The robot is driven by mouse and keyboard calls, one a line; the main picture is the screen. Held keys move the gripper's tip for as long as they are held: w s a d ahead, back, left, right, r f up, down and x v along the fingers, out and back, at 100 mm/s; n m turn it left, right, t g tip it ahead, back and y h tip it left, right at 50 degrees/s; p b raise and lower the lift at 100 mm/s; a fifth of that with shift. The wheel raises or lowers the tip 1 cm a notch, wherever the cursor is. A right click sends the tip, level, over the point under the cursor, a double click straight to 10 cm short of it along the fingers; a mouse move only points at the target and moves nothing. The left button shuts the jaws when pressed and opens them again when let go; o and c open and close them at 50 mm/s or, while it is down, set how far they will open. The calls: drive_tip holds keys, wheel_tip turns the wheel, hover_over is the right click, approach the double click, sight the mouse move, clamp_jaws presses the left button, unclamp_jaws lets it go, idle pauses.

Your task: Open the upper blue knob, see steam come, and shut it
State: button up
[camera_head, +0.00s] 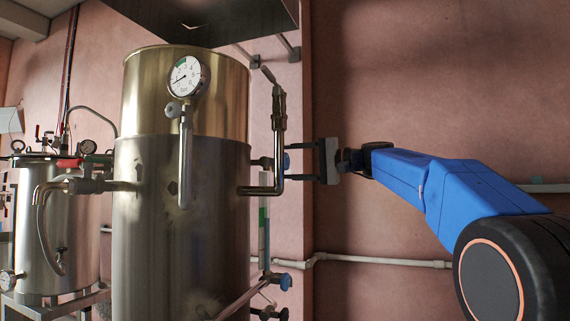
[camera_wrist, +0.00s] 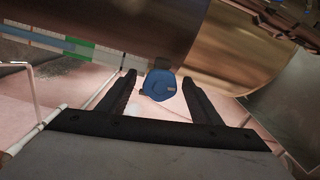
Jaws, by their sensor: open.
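The upper blue knob (camera_wrist: 159,85) shows in the wrist view between the tips of my open gripper (camera_wrist: 158,88). In the head view the upper blue knob (camera_head: 286,161) sits on a short stub at the right side of the large steel boiler (camera_head: 180,230). My gripper (camera_head: 288,163) reaches in from the right there, one finger above the knob and one below. I cannot tell whether the fingers touch it. No steam shows in either view.
A bent pipe (camera_head: 279,130) runs down the boiler's right side close to my gripper. A lower blue knob (camera_head: 284,281) is below. A pressure gauge (camera_head: 188,77) is on the boiler's front. A smaller steel tank (camera_head: 60,235) stands left. The pink wall is behind.

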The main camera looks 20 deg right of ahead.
drive_tip(key=v, duration=1.6)
idle(1.0)
drive_tip(key=w+a+n, duration=0.3)
drive_tip(key=a+n, duration=0.1)
drive_tip(key=n, duration=0.1)
drive_tip(key=w+a+n, duration=0.4)
drive_tip(key=a+n, duration=0.1)
drive_tip(key=w+a+n, duration=0.3)
drive_tip(key=a+n, duration=0.2)
drive_tip(key=n, duration=0.1)
drive_tip(key=shift+w, duration=0.35)
idle(0.6)
drive_tip(key=c, duration=1)
